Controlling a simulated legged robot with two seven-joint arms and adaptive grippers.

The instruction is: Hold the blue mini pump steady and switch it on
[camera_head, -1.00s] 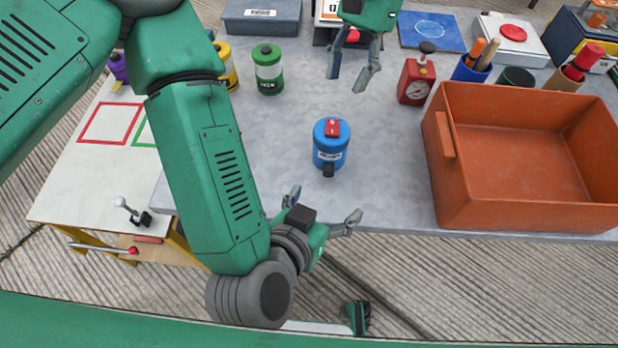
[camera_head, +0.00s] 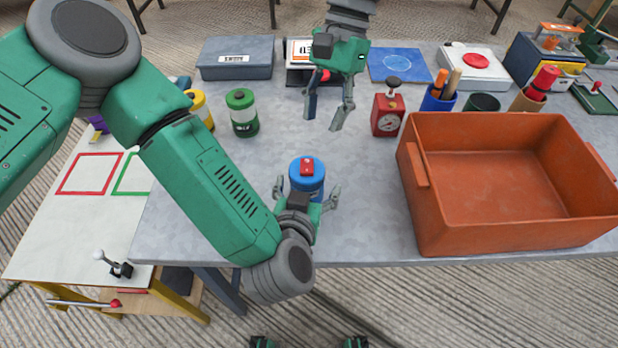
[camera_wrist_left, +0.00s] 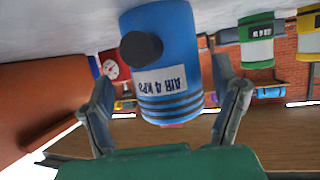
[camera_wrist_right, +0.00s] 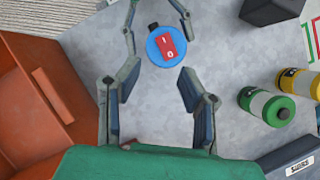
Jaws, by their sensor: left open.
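The blue mini pump (camera_head: 307,187) stands upright on the grey table, with a red rocker switch (camera_head: 307,166) on its top. The switch shows clearly in the right wrist view (camera_wrist_right: 168,46), marked I and O. My left gripper (camera_head: 308,194) is open at the pump's near side, one finger on either side of it. In the left wrist view the pump (camera_wrist_left: 170,62) appears upside down between the spread fingers; contact is not clear. My right gripper (camera_head: 324,117) is open and empty, pointing down above the table beyond the pump.
An orange bin (camera_head: 425,208) stands to the right. A red gauge device (camera_head: 388,114) and cups of tools (camera_head: 438,98) are behind it. A green canister (camera_head: 242,113) and a yellow one (camera_head: 201,108) stand at left. Table around the pump is clear.

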